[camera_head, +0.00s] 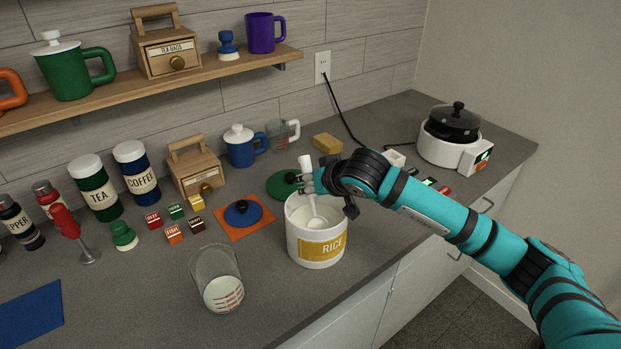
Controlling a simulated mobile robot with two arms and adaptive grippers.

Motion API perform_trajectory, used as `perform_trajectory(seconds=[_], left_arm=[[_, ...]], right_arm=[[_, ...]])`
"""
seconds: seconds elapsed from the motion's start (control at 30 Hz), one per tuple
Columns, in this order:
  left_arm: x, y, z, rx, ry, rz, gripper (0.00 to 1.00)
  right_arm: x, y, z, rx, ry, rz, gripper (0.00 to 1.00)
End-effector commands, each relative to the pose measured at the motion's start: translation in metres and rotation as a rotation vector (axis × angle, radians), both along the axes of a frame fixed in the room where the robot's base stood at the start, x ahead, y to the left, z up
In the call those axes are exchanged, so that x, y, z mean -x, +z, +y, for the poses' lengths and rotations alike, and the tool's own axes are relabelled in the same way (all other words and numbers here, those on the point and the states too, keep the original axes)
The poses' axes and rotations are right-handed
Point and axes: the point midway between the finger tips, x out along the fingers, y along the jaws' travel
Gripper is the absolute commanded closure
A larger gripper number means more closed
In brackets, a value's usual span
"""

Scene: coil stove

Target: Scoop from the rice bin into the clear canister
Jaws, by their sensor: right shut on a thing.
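The white rice bin (309,250) stands open on the counter, with a yellow RICE label on its front. My right gripper (311,183) is at the bin's back rim, shut on the white scoop (312,207). The scoop's handle top sticks up above my fingers, and its lower end reaches down inside the bin. I cannot tell how much the scoop holds. The clear canister (214,263) stands to the left and in front of the bin; its lower part looks white with red marks. My left gripper is not in view.
Small labelled boxes, a COFFEE jar (138,176) and a TEA jar (95,191) stand further left. A rice cooker (448,145) stands at the right.

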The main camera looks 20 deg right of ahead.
Motion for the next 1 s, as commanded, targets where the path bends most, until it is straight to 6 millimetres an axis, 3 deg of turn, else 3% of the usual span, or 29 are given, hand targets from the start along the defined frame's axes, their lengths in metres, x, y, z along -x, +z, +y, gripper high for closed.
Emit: perform_trajectory(seconds=[1.0], left_arm=[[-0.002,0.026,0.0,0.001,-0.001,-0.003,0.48]], right_arm=[[-0.006,0.061,0.0,0.002,0.0,0.006,1.0]])
